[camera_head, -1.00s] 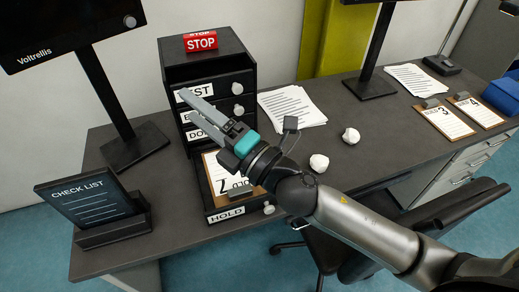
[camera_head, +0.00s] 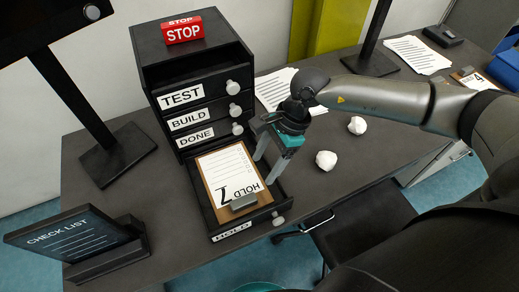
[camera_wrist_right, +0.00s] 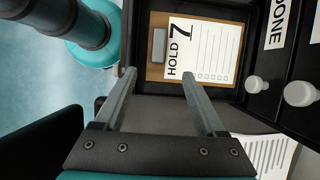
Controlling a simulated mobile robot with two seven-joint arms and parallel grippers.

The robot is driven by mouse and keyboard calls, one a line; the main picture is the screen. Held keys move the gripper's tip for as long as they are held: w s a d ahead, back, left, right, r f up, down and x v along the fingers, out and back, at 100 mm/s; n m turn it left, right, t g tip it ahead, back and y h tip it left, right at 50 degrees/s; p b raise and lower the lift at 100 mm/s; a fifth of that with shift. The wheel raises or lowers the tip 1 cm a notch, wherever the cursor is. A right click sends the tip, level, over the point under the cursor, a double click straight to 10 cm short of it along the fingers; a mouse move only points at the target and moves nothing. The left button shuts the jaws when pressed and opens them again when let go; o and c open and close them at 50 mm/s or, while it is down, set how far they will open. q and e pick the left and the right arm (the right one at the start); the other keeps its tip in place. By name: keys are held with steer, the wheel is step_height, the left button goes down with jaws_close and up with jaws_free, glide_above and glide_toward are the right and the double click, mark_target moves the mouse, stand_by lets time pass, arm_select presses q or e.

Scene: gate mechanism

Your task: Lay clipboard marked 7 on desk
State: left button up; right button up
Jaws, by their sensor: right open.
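The clipboard marked 7 (camera_head: 230,177) lies flat in the pulled-out HOLD drawer (camera_head: 283,206), its metal clip toward the drawer front. It also shows in the right wrist view (camera_wrist_right: 212,51), with HOLD and 7 printed on its white sheet. My right gripper (camera_head: 265,170) is open and empty, fingers pointing down beside the drawer's right side. In the right wrist view my right gripper (camera_wrist_right: 158,75) has its fingers spread, with the clipboard beyond the fingertips. The desk (camera_head: 330,205) surrounds the drawer unit. My left gripper is out of view.
The drawer unit (camera_head: 200,60) has shut TEST, BUILD and DONE drawers and a red STOP sign (camera_head: 183,31) on top. White crumpled lumps (camera_head: 326,160) and papers (camera_head: 275,88) lie to the right. The CHECK LIST tablet (camera_head: 72,240) stands at left. Bare desk lies between tablet and drawers.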

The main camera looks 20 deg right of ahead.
glide_toward(245, 200)
steer(key=b+x, duration=0.2)
steer(key=x, duration=0.7)
steer(key=shift+a+f, duration=0.1)
steer(key=shift+f, duration=0.1)
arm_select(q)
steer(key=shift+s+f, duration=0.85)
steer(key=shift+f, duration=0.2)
arm_select(e)
steer(key=shift+c, duration=0.4)
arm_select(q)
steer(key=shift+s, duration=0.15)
arm_select(e)
jaws_close()
steer(key=c, duration=0.6)
jaws_free()
jaws_close()
